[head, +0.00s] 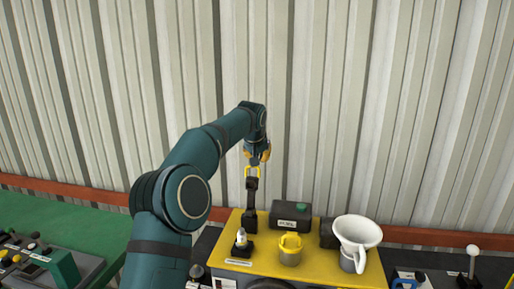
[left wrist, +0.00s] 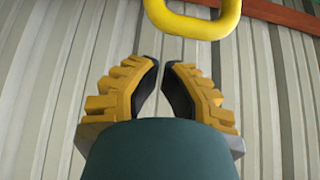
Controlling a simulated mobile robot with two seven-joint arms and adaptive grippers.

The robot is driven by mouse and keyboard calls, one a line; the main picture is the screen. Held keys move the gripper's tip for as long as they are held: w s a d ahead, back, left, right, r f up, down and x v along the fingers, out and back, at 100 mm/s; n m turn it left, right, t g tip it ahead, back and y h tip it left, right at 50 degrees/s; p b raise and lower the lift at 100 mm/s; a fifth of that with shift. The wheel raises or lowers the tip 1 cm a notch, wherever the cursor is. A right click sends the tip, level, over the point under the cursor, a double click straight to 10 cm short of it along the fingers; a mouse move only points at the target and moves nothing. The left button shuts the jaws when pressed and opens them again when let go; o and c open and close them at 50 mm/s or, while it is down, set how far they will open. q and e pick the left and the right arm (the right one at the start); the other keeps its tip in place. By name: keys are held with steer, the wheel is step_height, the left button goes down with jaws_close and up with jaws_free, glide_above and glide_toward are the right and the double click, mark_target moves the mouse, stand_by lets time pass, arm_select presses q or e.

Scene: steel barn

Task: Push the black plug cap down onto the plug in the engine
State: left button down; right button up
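The white plug (head: 241,237) stands upright in a black base at the left front of the yellow engine top (head: 263,268). A tall black piece (head: 251,193) stands behind it, with a yellow loop (head: 252,171) at its top. I cannot tell whether this black piece is the plug cap. My left gripper (head: 258,160) is just above the loop in the head view. In the left wrist view, its fingertips (left wrist: 162,63) are a little apart with nothing between them. The loop shows beyond them (left wrist: 195,25). My right gripper is not in view.
A green bench (head: 75,235) is at left, and a lever (head: 472,258) stands at right. A corrugated wall (head: 330,100) rises behind.

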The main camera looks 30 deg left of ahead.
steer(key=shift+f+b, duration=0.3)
arm_select(q)
steer(key=shift+s+d+b, duration=0.15)
steer(key=shift+s+d, duration=0.1)
steer(key=shift+s, duration=0.7)
steer(key=shift+s+d+b, duration=0.15)
steer(key=shift+s+d, duration=0.1)
steer(key=shift+s, duration=0.65)
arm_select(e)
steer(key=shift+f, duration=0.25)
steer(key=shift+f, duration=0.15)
